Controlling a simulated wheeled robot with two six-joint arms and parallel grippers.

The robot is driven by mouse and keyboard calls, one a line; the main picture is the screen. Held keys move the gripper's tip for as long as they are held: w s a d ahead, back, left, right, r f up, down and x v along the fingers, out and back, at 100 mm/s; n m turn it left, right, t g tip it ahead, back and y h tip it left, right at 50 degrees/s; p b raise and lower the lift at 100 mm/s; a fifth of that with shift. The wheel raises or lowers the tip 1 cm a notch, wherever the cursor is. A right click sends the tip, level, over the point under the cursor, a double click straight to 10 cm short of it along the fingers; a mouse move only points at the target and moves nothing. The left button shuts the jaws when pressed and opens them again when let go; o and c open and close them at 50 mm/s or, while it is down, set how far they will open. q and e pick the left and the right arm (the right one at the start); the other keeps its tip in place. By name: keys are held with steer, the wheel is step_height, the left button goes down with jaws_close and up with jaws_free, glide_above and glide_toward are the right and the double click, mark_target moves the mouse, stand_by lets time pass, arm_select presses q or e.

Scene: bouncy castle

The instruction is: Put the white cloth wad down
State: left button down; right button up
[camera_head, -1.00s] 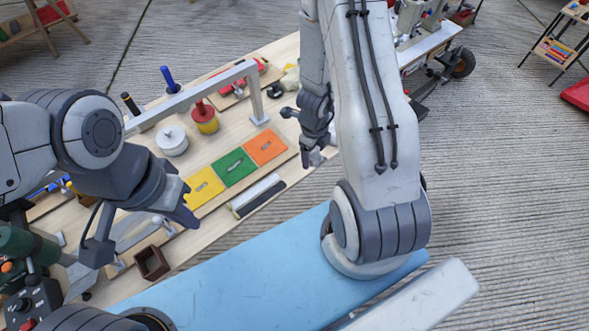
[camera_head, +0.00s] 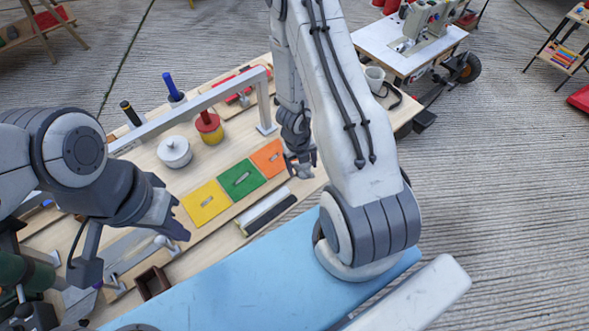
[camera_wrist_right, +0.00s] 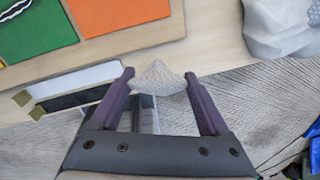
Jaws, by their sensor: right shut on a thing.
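The white cloth wad (camera_wrist_right: 158,78) is between the fingertips of my right gripper (camera_wrist_right: 159,76) in the right wrist view. The gripper is shut on it. In that view the wad shows against the bench edge and the grey floor. In the head view my right gripper (camera_head: 303,168) is at the bench's right edge, beside the orange plate (camera_head: 270,158); the wad cannot be made out there. My left gripper (camera_head: 180,218) is over the front left of the wooden bench (camera_head: 222,150), left of the yellow plate (camera_head: 206,204). Its jaw opening is unclear.
A green plate (camera_head: 242,179), a white lidded pot (camera_head: 174,152), a red-and-yellow container (camera_head: 209,127) and a grey rail (camera_head: 190,108) occupy the bench. A black-and-white bar (camera_head: 265,211) lies near its front edge. A white sewing table (camera_head: 385,42) stands behind.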

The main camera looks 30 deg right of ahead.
mark_target(302, 175)
step_height(302, 175, down, 4)
steer(key=b, duration=0.3)
steer(key=shift+w+f+b, duration=0.1)
steer(key=shift+w+b, duration=0.05)
steer(key=shift+b, duration=0.2)
steer(key=shift+f+b, duration=0.5)
steer(key=shift+b, duration=0.1)
steer(key=o, duration=1)
steer(key=shift+o, duration=0.2)
steer(key=shift+s, duration=0.2)
